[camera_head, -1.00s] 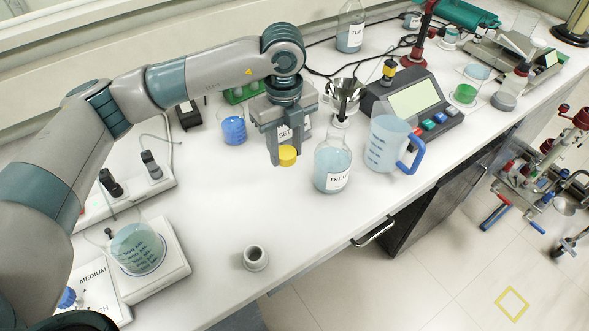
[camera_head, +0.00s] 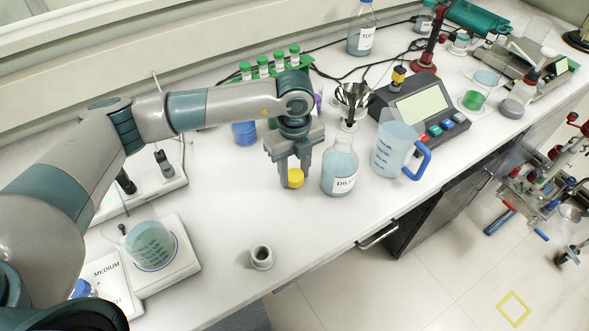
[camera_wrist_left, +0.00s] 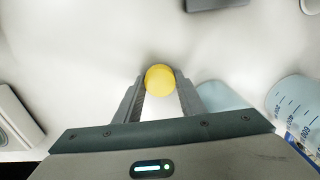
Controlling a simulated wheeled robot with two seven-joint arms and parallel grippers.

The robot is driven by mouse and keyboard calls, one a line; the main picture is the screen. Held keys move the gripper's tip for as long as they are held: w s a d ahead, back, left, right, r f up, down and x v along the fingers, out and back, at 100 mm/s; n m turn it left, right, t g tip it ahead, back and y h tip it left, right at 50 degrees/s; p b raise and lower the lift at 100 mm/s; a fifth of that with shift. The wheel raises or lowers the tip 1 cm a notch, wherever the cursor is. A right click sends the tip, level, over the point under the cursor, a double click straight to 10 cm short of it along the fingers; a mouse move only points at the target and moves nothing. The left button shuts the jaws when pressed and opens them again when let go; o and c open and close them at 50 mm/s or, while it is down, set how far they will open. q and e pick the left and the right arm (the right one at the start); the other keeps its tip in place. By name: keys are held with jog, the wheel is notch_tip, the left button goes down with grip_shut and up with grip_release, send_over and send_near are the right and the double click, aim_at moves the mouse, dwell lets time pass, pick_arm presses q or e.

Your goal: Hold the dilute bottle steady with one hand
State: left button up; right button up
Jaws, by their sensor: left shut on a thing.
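The dilute bottle (camera_head: 340,168) stands upright on the white bench, with pale blue liquid and a label of which "DILU" shows. Its neck appears open. My left gripper (camera_head: 295,178) is just left of the bottle, fingers pointing down, shut on a small yellow cap (camera_head: 296,179). In the left wrist view the yellow cap (camera_wrist_left: 160,79) sits between the fingertips. Part of a pale blue vessel, apparently the bottle, shows right of the fingers there, partly hidden by the gripper. No hand is on the bottle. My right gripper is in neither view.
A small grey ring-shaped holder (camera_head: 261,257) is near the front edge. A scale with a beaker (camera_head: 150,245) is at left. The bench between is clear.

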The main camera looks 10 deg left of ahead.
pick_arm(q)
jog(key=shift+f, duration=0.15)
jog(key=shift+f, duration=0.2)
jog(key=o, duration=1.2)
jog(key=shift+c, duration=0.2)
jog(key=shift+r, duration=0.15)
